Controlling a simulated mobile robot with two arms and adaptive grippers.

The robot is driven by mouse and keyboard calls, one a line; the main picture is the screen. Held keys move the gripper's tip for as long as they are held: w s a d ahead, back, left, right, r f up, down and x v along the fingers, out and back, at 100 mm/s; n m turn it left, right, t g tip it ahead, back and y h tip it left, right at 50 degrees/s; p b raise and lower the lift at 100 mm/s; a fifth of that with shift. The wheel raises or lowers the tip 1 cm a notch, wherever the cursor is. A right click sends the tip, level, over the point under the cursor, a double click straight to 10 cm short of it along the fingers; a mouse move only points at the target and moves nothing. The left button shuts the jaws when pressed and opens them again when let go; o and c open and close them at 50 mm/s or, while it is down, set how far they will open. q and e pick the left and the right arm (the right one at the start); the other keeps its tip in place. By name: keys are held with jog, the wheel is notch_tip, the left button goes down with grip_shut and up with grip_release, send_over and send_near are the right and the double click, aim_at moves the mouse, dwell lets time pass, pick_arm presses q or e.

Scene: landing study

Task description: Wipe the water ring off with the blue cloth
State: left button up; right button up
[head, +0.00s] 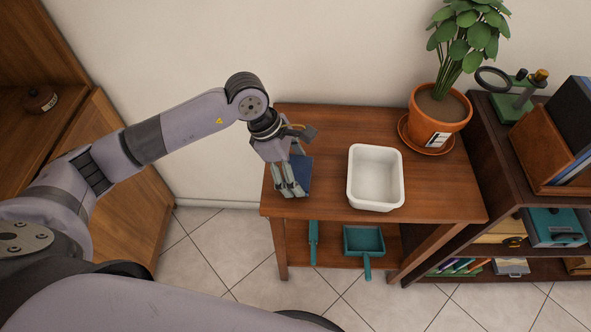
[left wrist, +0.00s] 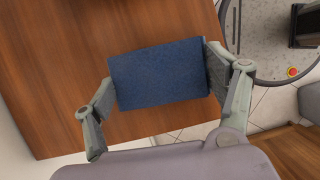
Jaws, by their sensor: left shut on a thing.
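The blue cloth (head: 303,172) is at the left end of the small wooden table (head: 328,135). In the left wrist view the cloth (left wrist: 158,73) is a flat, dark blue rectangle between the two fingers. My left gripper (head: 290,188) is shut on it, with the fingers pointing down over the table. I cannot tell whether the cloth touches the wood. I see no water ring on the bare wood; the gripper and cloth hide part of the left end. My right gripper is out of view.
A white tub (head: 376,202) stands right of the cloth. A potted plant (head: 437,115) on a saucer stands at the back right. A teal dustpan (head: 364,240) lies on the shelf below. A dark bookcase (head: 490,130) adjoins the right side. The tabletop's back middle is clear.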

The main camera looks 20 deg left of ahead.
pick_arm(q)
notch_tip(320, 180, up, 3)
jog(key=shift+r+p, duration=0.1)
jog(key=shift+p, duration=0.55)
jog(key=shift+r+p, duration=0.55)
jog(key=shift+r, duration=0.5)
